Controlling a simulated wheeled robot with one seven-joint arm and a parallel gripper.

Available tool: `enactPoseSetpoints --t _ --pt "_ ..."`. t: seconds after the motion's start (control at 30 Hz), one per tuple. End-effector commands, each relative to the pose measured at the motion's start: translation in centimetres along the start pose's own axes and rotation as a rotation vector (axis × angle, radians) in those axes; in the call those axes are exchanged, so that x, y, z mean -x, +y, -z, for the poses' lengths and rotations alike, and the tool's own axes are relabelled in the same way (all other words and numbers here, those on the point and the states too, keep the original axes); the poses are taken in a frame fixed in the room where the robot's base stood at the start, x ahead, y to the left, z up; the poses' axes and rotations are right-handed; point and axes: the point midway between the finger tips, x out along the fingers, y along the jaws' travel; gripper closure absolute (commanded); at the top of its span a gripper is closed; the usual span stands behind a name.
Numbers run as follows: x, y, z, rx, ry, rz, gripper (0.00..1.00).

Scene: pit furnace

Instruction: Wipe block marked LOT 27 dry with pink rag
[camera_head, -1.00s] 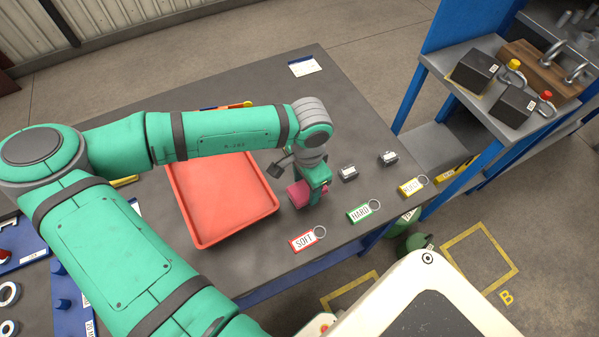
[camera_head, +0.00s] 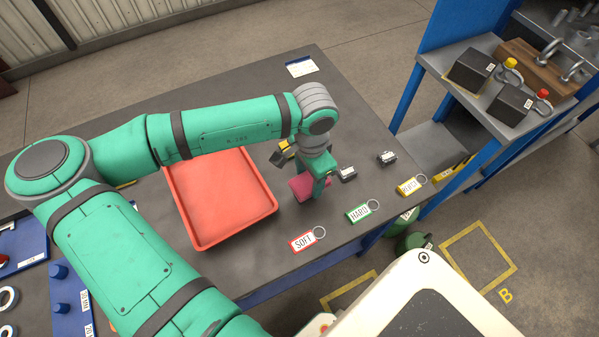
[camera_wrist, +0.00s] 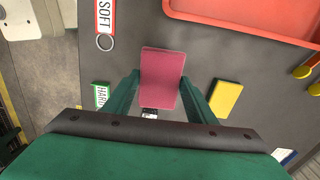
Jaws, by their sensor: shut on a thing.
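My gripper (camera_wrist: 160,88) is shut on the pink rag (camera_wrist: 162,75), a flat folded pad held between the two green fingers. In the head view the rag (camera_head: 303,187) hangs at my gripper (camera_head: 318,185), right of the red tray, low over the table; I cannot tell whether it touches the top. A small dark metal block with a pale label (camera_head: 348,174) is just right of my gripper. A second such block (camera_head: 386,158) lies farther right. The labels are too small to read, so I cannot tell which is LOT 27. In the wrist view a block (camera_wrist: 150,113) shows just beyond the rag's edge.
The red tray (camera_head: 246,229) lies left of my gripper. Tags SOFT (camera_head: 303,241), HARD (camera_head: 358,213) and a yellow one (camera_head: 409,187) line the front edge. A yellow pad (camera_wrist: 226,98) lies beside the fingers. A shelf (camera_head: 440,73) with dark blocks stands right.

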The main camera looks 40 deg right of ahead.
Motion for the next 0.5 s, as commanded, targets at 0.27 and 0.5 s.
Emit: enactPoseSetpoints --t 0.27,0.5 --pt "2.0 0.1 0.3 -0.007 0.001 0.001 0.70" --pt "3.7 0.2 0.4 -0.010 0.001 0.001 0.70"
